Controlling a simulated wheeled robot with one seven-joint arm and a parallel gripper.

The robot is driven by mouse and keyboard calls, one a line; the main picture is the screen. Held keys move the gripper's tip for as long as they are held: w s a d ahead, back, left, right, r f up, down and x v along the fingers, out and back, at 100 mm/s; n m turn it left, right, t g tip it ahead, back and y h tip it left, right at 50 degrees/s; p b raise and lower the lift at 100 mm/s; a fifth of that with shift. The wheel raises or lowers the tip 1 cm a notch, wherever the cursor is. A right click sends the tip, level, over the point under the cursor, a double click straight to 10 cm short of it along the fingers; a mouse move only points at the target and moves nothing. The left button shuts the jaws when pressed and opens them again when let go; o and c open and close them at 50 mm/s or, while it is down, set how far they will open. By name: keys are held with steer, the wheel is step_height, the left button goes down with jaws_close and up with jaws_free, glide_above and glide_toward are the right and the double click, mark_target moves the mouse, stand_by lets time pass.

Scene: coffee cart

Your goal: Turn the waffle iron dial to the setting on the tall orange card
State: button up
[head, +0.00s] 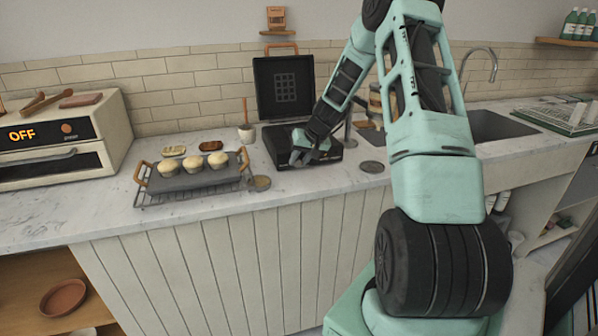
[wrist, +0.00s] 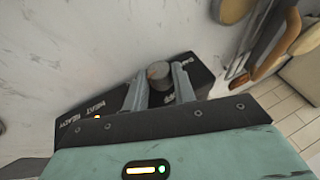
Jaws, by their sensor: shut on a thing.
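The black waffle iron (head: 275,140) stands open on the counter, its lid (head: 285,88) upright with a grid plate inside. My gripper (head: 301,158) is at its front edge. In the wrist view, my gripper (wrist: 160,84) has its two fingers on either side of a round grey-brown dial (wrist: 157,70) and is shut on it. The dial sits on the black front panel (wrist: 100,110), which has white lettering, partly hidden by the fingers; the dial's setting is not readable. An orange-brown card (head: 276,17) stands on a small wall shelf; its writing is too small to read.
A grey tray of muffins (head: 195,178) on a wire rack and a small cup with a handle (head: 246,133) are left of the iron. A toaster oven (head: 60,140) reads OFF. A sink (head: 495,125) is to the right. The counter's front strip is mostly clear.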

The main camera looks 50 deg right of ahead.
steer(key=shift+f+y+b, duration=0.3)
steer(key=shift+b, duration=0.35)
steer(key=shift+r, duration=0.25)
steer(key=o, duration=1)
steer(key=shift+s+d+r, duration=0.1)
steer(key=v, duration=0.5)
steer(key=b+v, duration=0.1)
steer(key=v, duration=0.5)
steer(key=b+v, duration=0.1)
steer(key=v, duration=0.5)
steer(key=shift+s+d, duration=0.15)
steer(key=shift+s, duration=0.25)
